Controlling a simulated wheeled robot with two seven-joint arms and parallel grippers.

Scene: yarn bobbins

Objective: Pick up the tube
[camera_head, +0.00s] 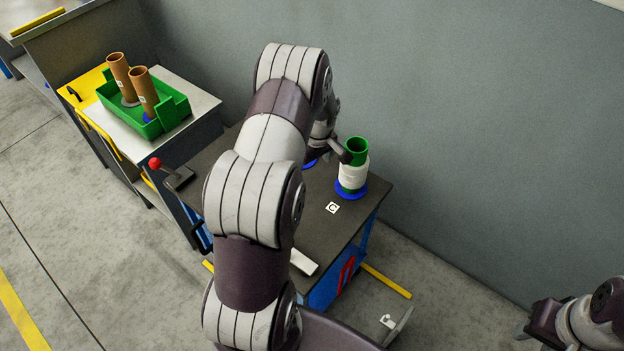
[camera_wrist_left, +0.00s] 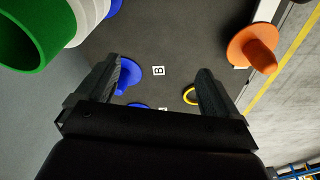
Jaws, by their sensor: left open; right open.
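A green tube (camera_head: 357,146) wound with white yarn (camera_head: 353,172) stands upright on a blue base (camera_head: 350,190) at the right of the dark table. The green tube (camera_wrist_left: 28,35) also shows at the top left of the left wrist view, outside the fingers. My left gripper (camera_head: 335,150) is close beside the tube in the head view, mostly hidden by my arm. In the left wrist view my left gripper (camera_wrist_left: 162,72) is open, with nothing between its fingers. My right gripper (camera_head: 530,325) is open and empty at the bottom right, away from the table. Two brown tubes (camera_head: 121,76) (camera_head: 146,92) stand in a green crate (camera_head: 180,110).
The dark table (camera_head: 320,225) carries a "C" label (camera_head: 332,208). A blue peg (camera_wrist_left: 124,77), a yellow ring (camera_wrist_left: 190,96) and an orange peg (camera_wrist_left: 254,48) show below my left gripper. A red-knobbed lever (camera_head: 155,163) stands at the left edge. A grey wall (camera_head: 470,120) rises behind.

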